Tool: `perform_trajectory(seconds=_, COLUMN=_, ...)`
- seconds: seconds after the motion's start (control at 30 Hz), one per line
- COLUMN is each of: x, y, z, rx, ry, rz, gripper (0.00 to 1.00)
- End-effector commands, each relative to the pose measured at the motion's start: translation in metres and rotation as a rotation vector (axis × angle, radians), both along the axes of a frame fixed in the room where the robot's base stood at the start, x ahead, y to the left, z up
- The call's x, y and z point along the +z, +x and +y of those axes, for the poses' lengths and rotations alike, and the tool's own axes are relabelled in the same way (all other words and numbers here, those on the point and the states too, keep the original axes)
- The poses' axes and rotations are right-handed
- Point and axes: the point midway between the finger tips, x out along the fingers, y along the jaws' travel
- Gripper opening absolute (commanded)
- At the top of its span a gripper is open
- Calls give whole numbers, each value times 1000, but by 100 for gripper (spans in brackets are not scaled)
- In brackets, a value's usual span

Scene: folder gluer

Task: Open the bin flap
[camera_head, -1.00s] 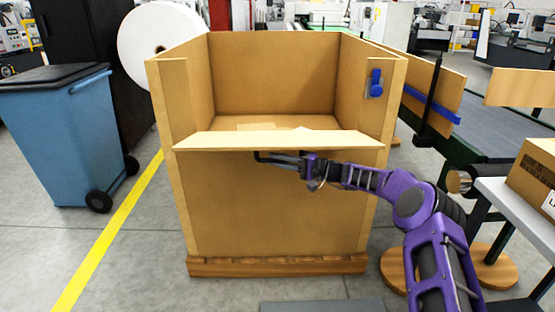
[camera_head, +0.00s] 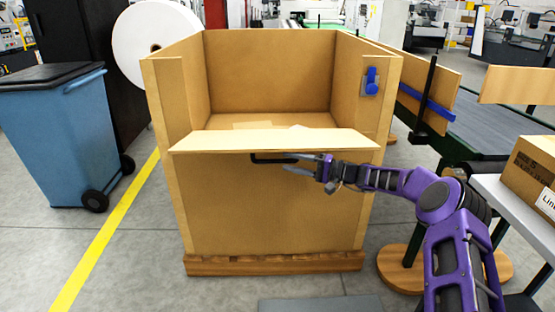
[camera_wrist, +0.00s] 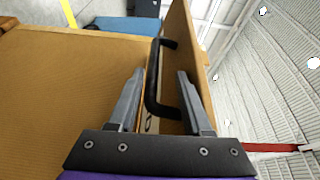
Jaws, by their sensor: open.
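The large brown cardboard bin (camera_head: 280,215) stands upright, its front flap (camera_head: 275,141) hinged down and leaning outward, close to level. A black bar handle (camera_head: 268,158) sits on the flap's underside, partly hidden by my gripper. My gripper (camera_head: 290,162) is open just under the flap, coming from the right. In the wrist view the flap (camera_wrist: 188,50) is seen edge-on, and the handle (camera_wrist: 153,85) lies between the spread fingers (camera_wrist: 160,88), with no clear contact on either side. A blue latch (camera_head: 371,81) is on the bin's right front post.
A blue wheeled bin (camera_head: 62,135) stands at the left beside a yellow floor line (camera_head: 105,235). A conveyor (camera_head: 480,130) and a table with a carton (camera_head: 535,175) stand at the right. The wooden pallet (camera_head: 275,264) carries the bin. Floor in front is mostly clear.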

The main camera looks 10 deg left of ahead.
Motion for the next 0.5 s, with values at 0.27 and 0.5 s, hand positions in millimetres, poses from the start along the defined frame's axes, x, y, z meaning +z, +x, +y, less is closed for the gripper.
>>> perform_trajectory(seconds=0.27, x=0, y=-9, z=-70, rx=-3, ry=1, rz=0, gripper=50)
perform_trajectory(seconds=0.5, x=-1, y=-15, z=-105, rx=-2, ry=1, rz=0, gripper=50)
